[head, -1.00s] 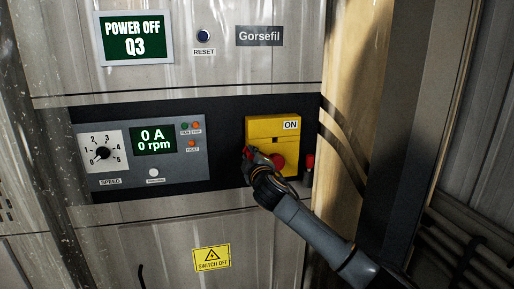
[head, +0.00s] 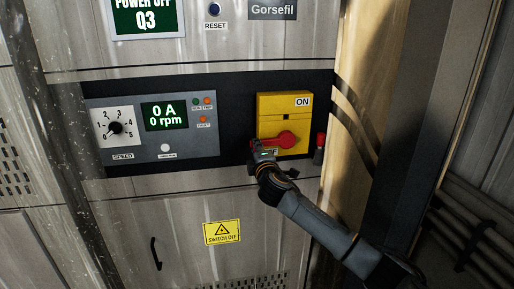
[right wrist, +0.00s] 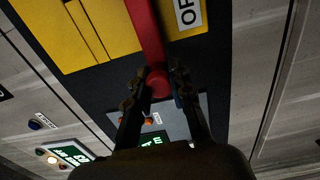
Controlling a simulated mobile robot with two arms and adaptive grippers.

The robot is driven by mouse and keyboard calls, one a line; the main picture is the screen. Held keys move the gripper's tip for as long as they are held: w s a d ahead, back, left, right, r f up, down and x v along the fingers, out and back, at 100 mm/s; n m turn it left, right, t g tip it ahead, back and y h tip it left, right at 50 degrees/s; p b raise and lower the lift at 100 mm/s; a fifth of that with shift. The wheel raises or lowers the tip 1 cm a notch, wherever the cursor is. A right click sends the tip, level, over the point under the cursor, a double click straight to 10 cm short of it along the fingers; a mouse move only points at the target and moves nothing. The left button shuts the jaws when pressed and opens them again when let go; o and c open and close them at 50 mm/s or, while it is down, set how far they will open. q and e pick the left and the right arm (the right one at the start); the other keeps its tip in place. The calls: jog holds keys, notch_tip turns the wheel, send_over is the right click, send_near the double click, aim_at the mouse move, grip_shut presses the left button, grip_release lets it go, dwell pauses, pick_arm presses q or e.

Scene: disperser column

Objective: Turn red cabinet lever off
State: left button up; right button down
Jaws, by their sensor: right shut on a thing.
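The red lever (head: 287,138) is on the front of a yellow switch box (head: 285,105) marked ON at its top right. Its handle points left and slightly down from its round hub. My right gripper (head: 256,149) is at the lever's left end, by the box's lower left corner. In the right wrist view the red lever (right wrist: 148,35) runs down to a rounded end between the two fingers of my right gripper (right wrist: 157,84), which is shut on it. An OFF label (right wrist: 189,12) shows beside the lever there. My left gripper is not in view.
A grey speed panel (head: 185,152) with a dial and a 0 A, 0 rpm display is left of the box. A small red-topped part (head: 320,141) stands close at its right. A wooden post (head: 358,90) and pipes are further right.

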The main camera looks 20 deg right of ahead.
dwell(0.3)
jog(key=c, duration=1.4)
grip_release()
jog(key=shift+o, duration=1.1)
jog(key=shift+w+f, duration=0.1)
jog(key=shift+w, duration=0.05)
jog(key=shift+s, duration=0.2)
jog(key=v, duration=1.1)
jog(key=shift+s, duration=0.35)
jog(key=shift+a, duration=0.15)
